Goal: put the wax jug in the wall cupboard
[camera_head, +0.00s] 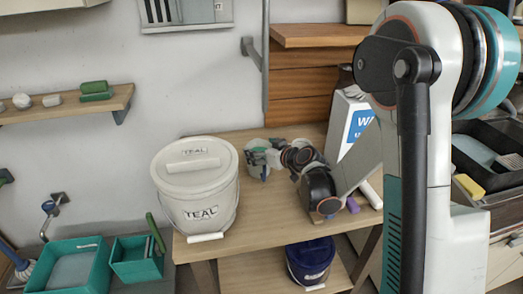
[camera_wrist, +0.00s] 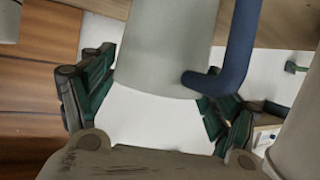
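A pale grey cylindrical vessel with a blue handle (camera_wrist: 155,45), which looks like the wax jug, fills the upper middle of the wrist view. In the head view a small whitish vessel (camera_head: 258,171) stands low at my gripper (camera_head: 268,154), mostly covered by it. In the wrist view the green-padded fingers (camera_wrist: 160,98) lie on either side of the vessel's near end. Whether they press on it cannot be told. The wall cupboard cannot be made out for certain; a beige box edge (camera_head: 362,11) is cut off at the top of the head view.
A white bucket labelled TEAL (camera_head: 196,190) stands on the wooden table (camera_head: 262,225), left of my gripper. A white box with a blue label (camera_head: 350,120) is behind my arm. A dark blue bucket (camera_head: 310,262) sits on the lower shelf. A wooden ledge (camera_head: 318,36) juts out above.

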